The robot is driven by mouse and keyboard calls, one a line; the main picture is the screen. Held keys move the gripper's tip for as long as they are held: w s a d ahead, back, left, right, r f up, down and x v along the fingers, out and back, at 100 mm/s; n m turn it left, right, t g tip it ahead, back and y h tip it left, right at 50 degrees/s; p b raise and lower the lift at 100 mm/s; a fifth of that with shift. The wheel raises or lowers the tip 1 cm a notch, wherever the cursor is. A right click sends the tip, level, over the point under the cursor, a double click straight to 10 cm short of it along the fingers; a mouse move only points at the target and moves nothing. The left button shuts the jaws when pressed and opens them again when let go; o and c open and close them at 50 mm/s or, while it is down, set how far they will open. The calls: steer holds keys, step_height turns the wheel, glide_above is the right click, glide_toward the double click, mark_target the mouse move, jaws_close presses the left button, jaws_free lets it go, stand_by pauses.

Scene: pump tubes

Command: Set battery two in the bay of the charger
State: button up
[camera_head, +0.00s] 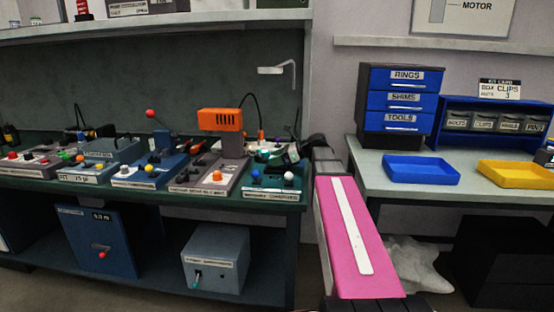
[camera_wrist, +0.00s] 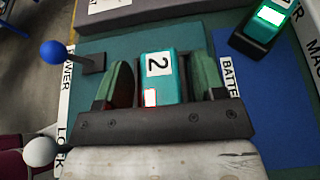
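Battery two, a teal block with a white label marked 2 (camera_wrist: 158,65) and a small red light, shows in the wrist view between the green fingers of my gripper (camera_wrist: 162,82). The fingers are open on either side of it, with narrow gaps showing. Its lower end is hidden behind the gripper body. A black holder (camera_wrist: 246,42) with a teal unit and a lit green display (camera_wrist: 271,16) stands at the upper right. I cannot tell whether this is the charger. In the head view, my gripper is over the right end of the green bench, its fingers unclear.
A blue-ball lever (camera_wrist: 53,52) and a white-ball lever (camera_wrist: 39,151) stand left of my gripper; they also show on the bench-end panel (camera_head: 272,193). An orange-topped device (camera_head: 220,120) stands behind. A side table (camera_head: 400,178) with trays is at right.

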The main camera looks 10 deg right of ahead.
steer(key=shift+r, duration=0.15)
steer(key=v, duration=1.2)
steer(key=shift+r, duration=0.1)
stand_by(0.7)
